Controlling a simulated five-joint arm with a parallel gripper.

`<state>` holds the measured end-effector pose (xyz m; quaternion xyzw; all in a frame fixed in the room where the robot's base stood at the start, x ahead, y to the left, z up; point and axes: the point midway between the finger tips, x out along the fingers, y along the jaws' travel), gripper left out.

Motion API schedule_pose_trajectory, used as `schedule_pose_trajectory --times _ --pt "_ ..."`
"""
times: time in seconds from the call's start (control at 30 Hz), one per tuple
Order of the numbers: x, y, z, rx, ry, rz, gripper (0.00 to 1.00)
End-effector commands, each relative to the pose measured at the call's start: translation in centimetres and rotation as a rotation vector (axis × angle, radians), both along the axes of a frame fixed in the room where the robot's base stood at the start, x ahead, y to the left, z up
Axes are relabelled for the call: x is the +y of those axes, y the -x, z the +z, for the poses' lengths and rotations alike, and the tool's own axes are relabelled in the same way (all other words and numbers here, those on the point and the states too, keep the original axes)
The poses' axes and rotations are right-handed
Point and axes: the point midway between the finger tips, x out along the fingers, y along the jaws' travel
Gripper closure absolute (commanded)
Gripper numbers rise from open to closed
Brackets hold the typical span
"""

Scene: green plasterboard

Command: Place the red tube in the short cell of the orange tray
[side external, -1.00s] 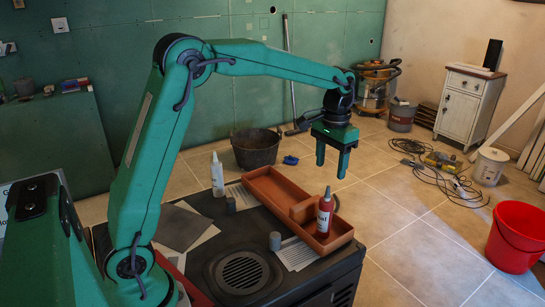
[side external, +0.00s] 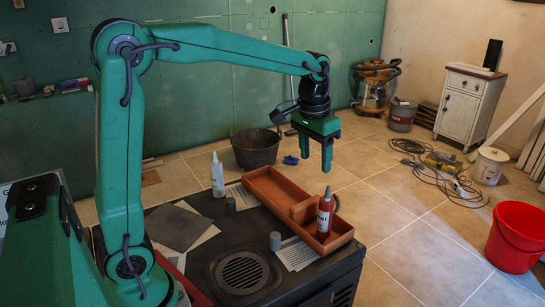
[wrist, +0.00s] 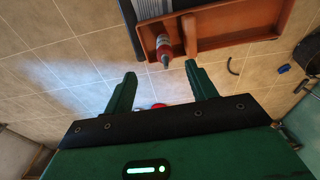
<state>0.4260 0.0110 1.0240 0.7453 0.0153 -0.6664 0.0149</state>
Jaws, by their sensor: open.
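In the wrist view the tube (wrist: 164,46) shows beyond my fingertips, within the short cell of the tray (wrist: 235,42) and left of the divider. My gripper (side external: 317,158) is open and empty, well above the tray and apart from the tube. The tube's base is partly hidden by the tray wall.
A white bottle (side external: 217,175) stands left of the tray. Two small grey cylinders (side external: 275,240) stand on the dark worktop near papers. A round vent (side external: 243,272) lies in front. The air around my gripper is clear.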

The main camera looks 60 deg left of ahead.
Motion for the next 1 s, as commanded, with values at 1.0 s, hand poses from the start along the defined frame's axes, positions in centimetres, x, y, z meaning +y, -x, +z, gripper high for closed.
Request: schedule_pose_trajectory --times 1.0 --pt "-1.1 19.3 0.1 -0.358 -0.01 -0.04 0.43"
